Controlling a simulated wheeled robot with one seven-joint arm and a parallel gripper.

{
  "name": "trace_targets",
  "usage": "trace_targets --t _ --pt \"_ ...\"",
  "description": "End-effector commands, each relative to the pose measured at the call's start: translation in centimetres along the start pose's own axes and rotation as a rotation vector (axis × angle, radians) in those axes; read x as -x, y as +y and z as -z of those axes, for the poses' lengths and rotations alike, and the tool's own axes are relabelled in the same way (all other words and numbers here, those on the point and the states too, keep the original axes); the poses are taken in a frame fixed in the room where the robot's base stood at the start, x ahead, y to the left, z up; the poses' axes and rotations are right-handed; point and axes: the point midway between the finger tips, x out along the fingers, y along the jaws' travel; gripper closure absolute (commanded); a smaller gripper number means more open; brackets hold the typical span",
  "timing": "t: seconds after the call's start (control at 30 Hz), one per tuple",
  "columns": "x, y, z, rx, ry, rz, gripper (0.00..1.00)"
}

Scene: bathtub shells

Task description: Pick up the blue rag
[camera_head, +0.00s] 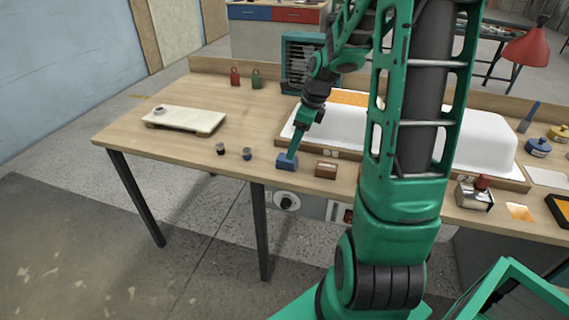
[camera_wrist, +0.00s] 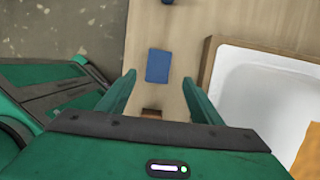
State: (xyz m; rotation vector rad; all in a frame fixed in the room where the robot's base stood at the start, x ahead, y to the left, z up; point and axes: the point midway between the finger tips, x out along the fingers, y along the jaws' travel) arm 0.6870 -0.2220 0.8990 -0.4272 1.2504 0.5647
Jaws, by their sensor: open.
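The blue rag (camera_head: 287,162) lies at the front edge of the wooden workbench, left of a brown block. In the wrist view the blue rag (camera_wrist: 158,66) is a flat rectangle just beyond and between my fingertips. My gripper (camera_wrist: 158,81) is open and empty, its two green fingers spread wider than the rag. In the head view my gripper (camera_head: 294,149) points down at the rag and hides part of it. I cannot tell how high the fingertips are above it.
A brown block (camera_head: 326,169) sits close right of the rag. The white tub shell (camera_head: 345,127) in its wooden frame stands behind. Two small pots, one blue (camera_head: 247,154) and one dark (camera_head: 220,149), stand to the left. A pale board (camera_head: 185,121) lies farther left.

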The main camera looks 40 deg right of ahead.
Motion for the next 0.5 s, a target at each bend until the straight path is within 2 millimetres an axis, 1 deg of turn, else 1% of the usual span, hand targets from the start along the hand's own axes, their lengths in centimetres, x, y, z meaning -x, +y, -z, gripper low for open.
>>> trace_targets --t 0.03,0.17,0.27,0.5 --pt "-0.6 0.1 0.0 0.000 0.001 -0.002 0.41" --pt "-1.2 0.1 0.0 0.001 0.001 -0.001 0.41" --pt "-2.0 0.2 -0.2 0.002 0.001 -0.002 0.41" --pt "-5.3 0.5 -0.4 0.001 0.001 -0.003 0.41"
